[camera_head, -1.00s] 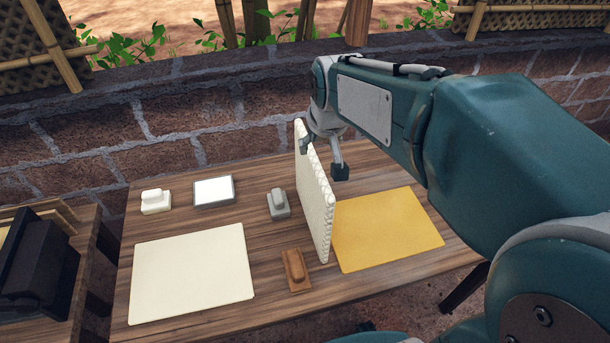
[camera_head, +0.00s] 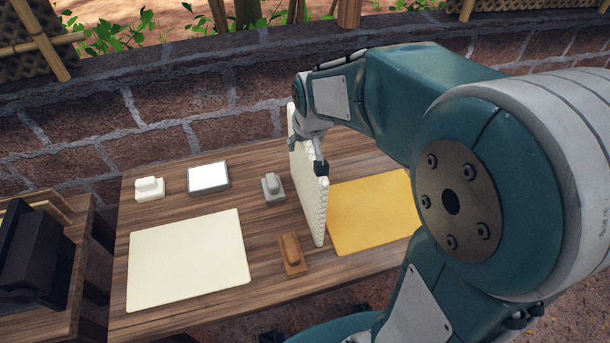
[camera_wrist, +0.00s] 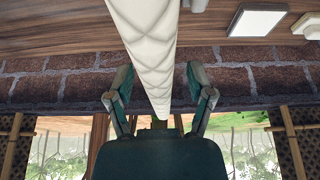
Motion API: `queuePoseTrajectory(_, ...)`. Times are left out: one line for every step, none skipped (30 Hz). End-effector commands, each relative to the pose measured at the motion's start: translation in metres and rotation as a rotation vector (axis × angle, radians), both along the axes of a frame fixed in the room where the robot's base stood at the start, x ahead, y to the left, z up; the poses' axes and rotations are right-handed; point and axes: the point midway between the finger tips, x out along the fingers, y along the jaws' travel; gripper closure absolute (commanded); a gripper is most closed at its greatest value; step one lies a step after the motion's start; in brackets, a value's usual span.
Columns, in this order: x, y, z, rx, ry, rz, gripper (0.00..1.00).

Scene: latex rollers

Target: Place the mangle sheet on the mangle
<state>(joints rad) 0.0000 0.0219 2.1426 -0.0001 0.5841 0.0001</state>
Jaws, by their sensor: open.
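An upright white sheet with a quilted face (camera_head: 309,195) stands on edge on the wooden table; I cannot tell what holds it up. My gripper (camera_head: 307,156) is at its upper part. In the wrist view my gripper (camera_wrist: 160,75) is open, with one finger on each side of the white sheet (camera_wrist: 148,40) and a visible gap on both sides. A flat cream sheet (camera_head: 187,258) lies at the table's left and a flat yellow sheet (camera_head: 368,212) at its right. A dark machine (camera_head: 33,255), perhaps the mangle, stands at the far left, partly cut off.
A brick wall (camera_head: 150,120) runs behind.

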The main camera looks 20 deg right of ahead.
Motion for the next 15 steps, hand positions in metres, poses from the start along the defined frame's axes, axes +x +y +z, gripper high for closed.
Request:
queuePoseTrajectory(-0.0001,0.0000,-0.0004,0.000,0.000,0.000,0.31)
queuePoseTrajectory(-0.0002,0.0000,-0.0006,0.000,0.000,0.000,0.31)
queuePoseTrajectory(-0.0002,0.0000,-0.0011,0.000,0.001,0.000,0.31)
queuePoseTrajectory(-0.0002,0.0000,-0.0015,0.000,0.001,0.000,0.31)
queuePoseTrajectory(-0.0002,0.0000,-0.0018,0.000,0.001,0.000,0.31)
queuePoseTrajectory(-0.0003,0.0000,-0.0025,0.000,0.001,0.000,0.31)
queuePoseTrajectory(-0.0002,0.0000,-0.0028,0.000,0.001,0.000,0.31)
queuePoseTrajectory(-0.0003,0.0000,-0.0033,0.000,0.001,0.000,0.31)
queuePoseTrajectory(-0.0003,0.0000,-0.0038,0.000,0.001,0.000,0.31)
queuePoseTrajectory(-0.0003,0.0000,-0.0041,0.000,0.001,0.000,0.31)
queuePoseTrajectory(-0.0003,0.0000,-0.0046,0.000,0.001,0.000,0.31)
queuePoseTrajectory(-0.0003,0.0000,-0.0049,0.000,0.001,0.000,0.31)
queuePoseTrajectory(-0.0003,0.0000,-0.0050,0.000,0.001,0.000,0.31)
queuePoseTrajectory(-0.0003,0.0000,-0.0051,0.000,0.001,0.000,0.31)
queuePoseTrajectory(-0.0003,0.0000,-0.0051,0.000,0.001,0.000,0.31)
